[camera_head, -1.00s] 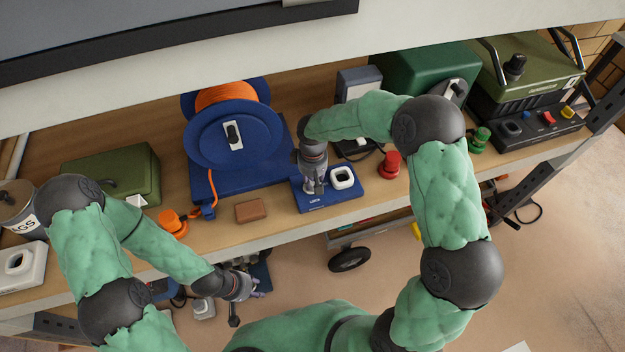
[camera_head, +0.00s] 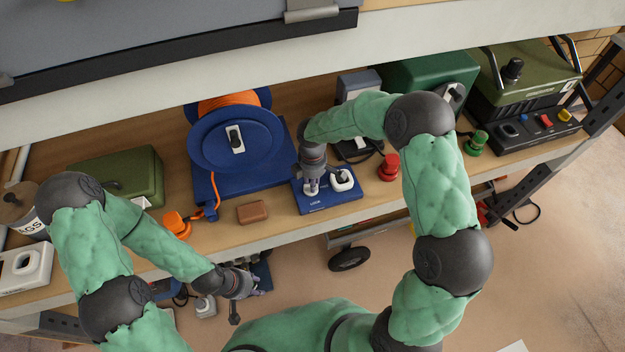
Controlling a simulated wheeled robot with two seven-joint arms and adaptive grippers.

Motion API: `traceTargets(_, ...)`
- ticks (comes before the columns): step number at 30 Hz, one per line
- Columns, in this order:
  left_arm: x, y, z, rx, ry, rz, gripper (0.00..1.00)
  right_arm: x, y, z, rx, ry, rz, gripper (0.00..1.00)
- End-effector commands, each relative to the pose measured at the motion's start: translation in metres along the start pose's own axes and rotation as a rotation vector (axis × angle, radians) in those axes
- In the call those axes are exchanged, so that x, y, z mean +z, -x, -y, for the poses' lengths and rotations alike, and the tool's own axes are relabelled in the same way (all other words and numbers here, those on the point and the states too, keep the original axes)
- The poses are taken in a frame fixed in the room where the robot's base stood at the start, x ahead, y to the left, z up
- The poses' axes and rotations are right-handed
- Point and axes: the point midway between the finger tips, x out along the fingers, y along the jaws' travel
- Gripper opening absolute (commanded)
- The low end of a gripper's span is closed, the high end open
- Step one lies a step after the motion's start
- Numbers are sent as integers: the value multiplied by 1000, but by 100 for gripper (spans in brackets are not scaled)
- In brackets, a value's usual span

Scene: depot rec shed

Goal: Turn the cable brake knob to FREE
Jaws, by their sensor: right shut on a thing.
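A blue control box (camera_head: 331,203) with small white lettering on its front stands at the shelf's front edge, right of the blue cable reel (camera_head: 208,155). My right gripper (camera_head: 311,190) points down at the left part of this box and is shut on a knob there. The fingers hide most of that knob, so its pointer direction cannot be told. A white fitting (camera_head: 342,181) sits on the box's right part, just beside the gripper.
A brown block (camera_head: 253,212) and an orange knob (camera_head: 177,225) lie left of the box. A red knob (camera_head: 388,167) and a green knob (camera_head: 476,143) stand to its right. An olive case (camera_head: 120,175) is at the left. A grey-white ledge (camera_head: 400,30) overhangs the shelf.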

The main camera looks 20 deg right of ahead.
Motion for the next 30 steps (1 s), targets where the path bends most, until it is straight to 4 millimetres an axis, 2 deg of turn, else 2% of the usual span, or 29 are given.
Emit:
traceTargets(12,0,8,-3,0,0,0,40,-1,0,0,-2,205,0,0)
traceTargets(30,0,8,-3,0,0,0,40,-1,-1,-1,-1,241,1,0)
